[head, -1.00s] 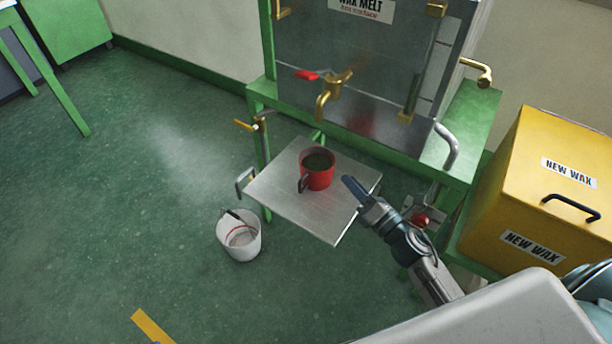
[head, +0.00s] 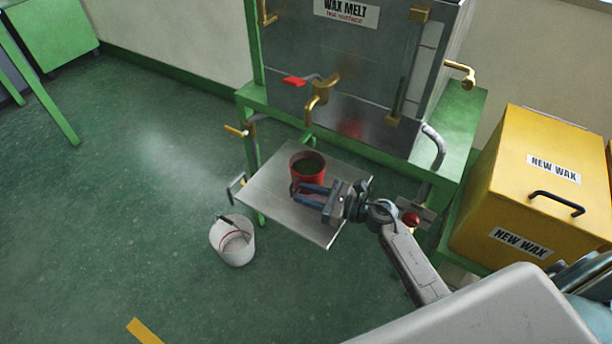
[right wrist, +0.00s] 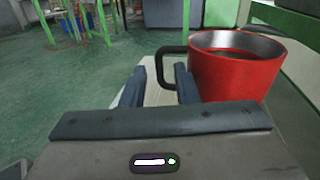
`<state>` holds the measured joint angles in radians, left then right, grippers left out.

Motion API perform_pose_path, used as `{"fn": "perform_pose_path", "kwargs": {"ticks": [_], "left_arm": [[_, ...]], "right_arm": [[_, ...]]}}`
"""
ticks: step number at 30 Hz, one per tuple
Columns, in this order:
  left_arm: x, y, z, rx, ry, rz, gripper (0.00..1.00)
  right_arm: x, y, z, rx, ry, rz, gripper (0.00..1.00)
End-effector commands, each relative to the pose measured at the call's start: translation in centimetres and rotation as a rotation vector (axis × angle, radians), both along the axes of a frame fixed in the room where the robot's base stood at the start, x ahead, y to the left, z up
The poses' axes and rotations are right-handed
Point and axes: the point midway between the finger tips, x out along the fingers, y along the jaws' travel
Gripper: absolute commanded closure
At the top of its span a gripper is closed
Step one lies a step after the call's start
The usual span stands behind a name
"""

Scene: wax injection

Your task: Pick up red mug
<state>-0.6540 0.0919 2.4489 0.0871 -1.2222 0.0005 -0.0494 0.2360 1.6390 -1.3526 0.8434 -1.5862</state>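The red mug (head: 308,176) stands upright on a metal shelf (head: 270,199) below the wax melt tank, with dark contents inside. It also shows large at the right in the right wrist view (right wrist: 236,78), its dark handle (right wrist: 163,65) on the left side. My right gripper (head: 300,190) is at the near side of the mug, fingers toward the handle. In the right wrist view its two fingers (right wrist: 160,85) are parted, with the handle lined up in the gap. I cannot tell how far the handle reaches between them. My left gripper is not in view.
The wax melt tank (head: 345,75) with a red-handled brass tap (head: 318,90) stands behind the shelf. A white bucket (head: 233,242) is on the floor to the left. A yellow new wax box (head: 520,190) is at the right.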

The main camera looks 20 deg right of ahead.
Motion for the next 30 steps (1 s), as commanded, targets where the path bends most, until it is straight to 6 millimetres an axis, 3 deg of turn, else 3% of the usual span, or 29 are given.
{"fn": "perform_pose_path", "kwargs": {"ticks": [9, 17, 21, 30], "left_arm": [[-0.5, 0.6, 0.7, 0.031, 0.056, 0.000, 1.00], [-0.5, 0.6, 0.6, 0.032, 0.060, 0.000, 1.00], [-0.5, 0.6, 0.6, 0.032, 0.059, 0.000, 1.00], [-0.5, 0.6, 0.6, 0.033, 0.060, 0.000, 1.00]], "right_arm": [[2.7, 3.3, 0.0, 0.004, 0.000, 0.000, 0.72], [2.8, 3.5, -0.1, 0.003, 0.000, 0.000, 0.72], [2.8, 3.5, -0.1, 0.003, 0.000, 0.000, 1.00], [2.8, 3.5, 0.0, 0.003, -0.003, 0.000, 1.00]]}}
